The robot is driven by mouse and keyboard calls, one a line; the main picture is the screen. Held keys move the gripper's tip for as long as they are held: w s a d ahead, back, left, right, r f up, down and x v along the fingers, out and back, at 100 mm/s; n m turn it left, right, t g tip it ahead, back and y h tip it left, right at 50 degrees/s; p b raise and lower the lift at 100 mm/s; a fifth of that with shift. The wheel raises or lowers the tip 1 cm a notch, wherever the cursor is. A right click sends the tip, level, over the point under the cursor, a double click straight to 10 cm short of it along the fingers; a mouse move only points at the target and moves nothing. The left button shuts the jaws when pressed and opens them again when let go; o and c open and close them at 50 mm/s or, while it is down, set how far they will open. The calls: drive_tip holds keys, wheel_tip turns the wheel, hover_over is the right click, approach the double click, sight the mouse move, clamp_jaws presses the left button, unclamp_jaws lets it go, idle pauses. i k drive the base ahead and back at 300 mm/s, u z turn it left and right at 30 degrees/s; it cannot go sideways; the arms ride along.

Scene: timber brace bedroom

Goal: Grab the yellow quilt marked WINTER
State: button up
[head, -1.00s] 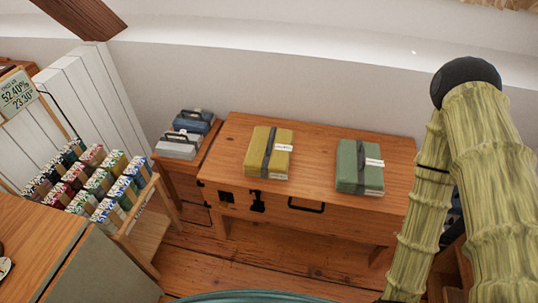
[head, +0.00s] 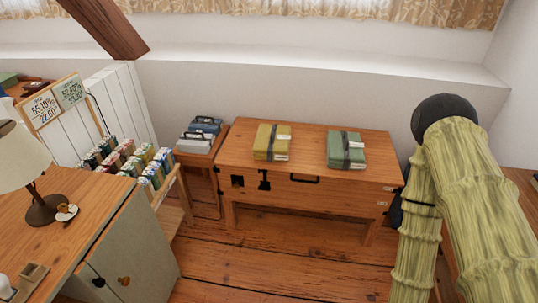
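A folded yellow quilt (head: 270,141) with a dark strap and a small white label lies on the left half of a wooden chest (head: 310,166) by the wall. The label's writing is too small to read. A folded green quilt (head: 345,149) with a similar strap and label lies to its right on the same chest, apart from it. My arm, in a pale green ribbed cover, fills the right side of the view. My gripper is not in view.
Grey and blue folded bundles (head: 200,134) sit on a small stand left of the chest. A rack of colourful rolls (head: 142,161) and a cabinet (head: 119,243) with a lamp (head: 29,170) stand at the left. The wooden floor (head: 270,262) before the chest is clear.

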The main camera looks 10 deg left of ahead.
sight(271, 142)
drive_tip(key=u, duration=0.95)
drive_tip(key=i, duration=0.85)
drive_tip(key=u, duration=0.05)
